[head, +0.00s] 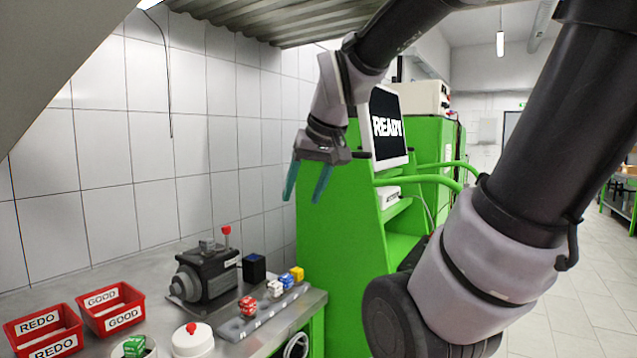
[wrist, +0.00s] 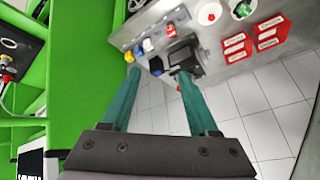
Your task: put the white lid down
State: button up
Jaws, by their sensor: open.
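The white lid (head: 193,340) with its red knob lies on the grey bench at the front. In the wrist view the white lid (wrist: 209,13) shows near the top edge, with its red knob. Beside it on its left in the head view is a round white container (head: 150,350) with a green block (head: 134,346) in it. My gripper (head: 306,196) is open and empty, its teal fingers raised high above the bench, well apart from the lid. The spread fingers (wrist: 155,90) also show in the wrist view.
Red GOOD (head: 111,309) and REDO (head: 43,330) bins stand at the left of the bench. A dark pump (head: 205,277) stands behind the lid. A grey rail (head: 265,312) with several coloured blocks runs to the right. A green cabinet (head: 335,215) stands beyond.

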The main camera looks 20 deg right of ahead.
jog(key=s+m, duration=0.1)
jog(key=s+d+r+m, duration=0.1)
jog(key=s+r+t, duration=0.1)
jog(key=s, duration=0.1)
jog(key=shift+d+m+y, duration=0.25)
jog(key=shift+m+y, duration=0.15)
